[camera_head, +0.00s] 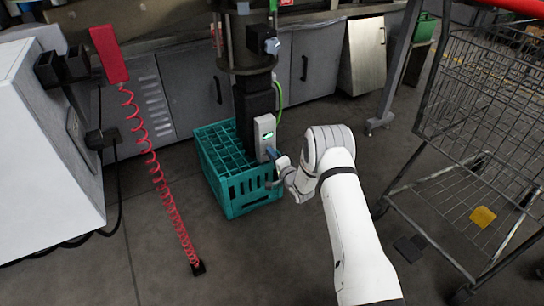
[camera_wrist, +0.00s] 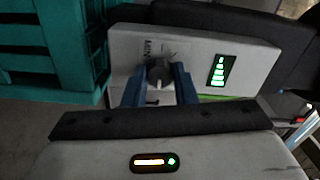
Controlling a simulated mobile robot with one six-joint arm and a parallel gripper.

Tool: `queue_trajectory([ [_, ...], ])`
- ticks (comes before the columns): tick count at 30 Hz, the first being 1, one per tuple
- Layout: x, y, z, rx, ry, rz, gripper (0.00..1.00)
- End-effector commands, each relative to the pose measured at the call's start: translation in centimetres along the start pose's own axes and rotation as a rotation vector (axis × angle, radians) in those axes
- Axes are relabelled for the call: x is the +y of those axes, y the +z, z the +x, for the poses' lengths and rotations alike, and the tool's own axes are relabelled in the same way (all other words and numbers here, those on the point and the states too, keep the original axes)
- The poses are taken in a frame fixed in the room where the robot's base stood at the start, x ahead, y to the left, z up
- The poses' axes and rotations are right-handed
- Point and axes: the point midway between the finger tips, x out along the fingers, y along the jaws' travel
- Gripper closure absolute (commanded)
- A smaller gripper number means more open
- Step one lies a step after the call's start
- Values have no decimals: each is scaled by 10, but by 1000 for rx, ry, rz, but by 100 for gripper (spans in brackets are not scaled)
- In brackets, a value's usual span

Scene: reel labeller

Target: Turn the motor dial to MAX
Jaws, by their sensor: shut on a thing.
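The motor dial (camera_wrist: 158,72) is a dark round knob on a light grey control box (camera_wrist: 240,50). In the wrist view it sits between the two blue fingers of my gripper (camera_wrist: 159,82), which is shut on it. The word MIN shows on the box beside the dial; no MAX label can be read. A lit green bar display (camera_wrist: 217,70) is on the same face. In the head view the grey box (camera_head: 264,138) stands on the machine's dark column, and my gripper (camera_head: 272,155) reaches its lower front from the right. The dial itself is hidden there.
A teal crate (camera_head: 240,190) stands under and around the column's foot. A red coiled cord (camera_head: 155,165) hangs at the left, near a white cabinet (camera_head: 45,150). A wire shopping cart (camera_head: 480,130) stands at the right. Floor in front of the crate is clear.

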Motion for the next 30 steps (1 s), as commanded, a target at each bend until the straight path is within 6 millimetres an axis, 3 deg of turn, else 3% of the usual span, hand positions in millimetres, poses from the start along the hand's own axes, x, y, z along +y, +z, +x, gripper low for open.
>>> queue_trajectory([
  [9,3,7,-1,-13,6,2,98],
  [10,3,7,-1,-13,6,2,74],
  [18,1,4,0,-7,3,1,53],
  [26,0,2,-2,-3,2,1,53],
  [30,-1,1,-18,-3,5,3,53],
])
